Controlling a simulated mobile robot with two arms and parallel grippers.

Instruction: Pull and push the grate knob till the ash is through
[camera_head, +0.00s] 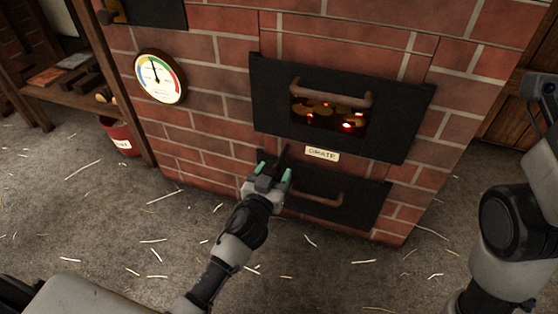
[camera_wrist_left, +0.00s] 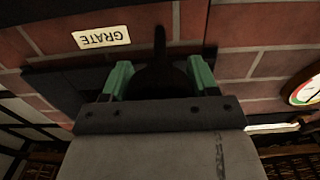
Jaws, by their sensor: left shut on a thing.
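The grate knob (camera_wrist_left: 158,75) is dark, with a thin rod running to the brick wall, and sits between my left fingers in the left wrist view. In the head view its dark rod (camera_head: 284,155) shows just beyond my left gripper (camera_head: 272,172), left of the GRATE label (camera_head: 322,154). My left gripper, with green fingertips, is shut on the knob, which the fingers partly hide. The label also shows upside down in the left wrist view (camera_wrist_left: 101,38). Embers glow in the upper firebox door's opening (camera_head: 328,112). My right arm is at the right edge; its gripper is not clearly visible.
A lower dark door (camera_head: 350,205) with a copper-coloured handle (camera_head: 318,199) is close to the right of my left gripper. A round gauge (camera_head: 160,77) hangs on the brick wall. A red bucket (camera_head: 121,138) stands by a wooden shelf. The straw-strewn floor in front is open.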

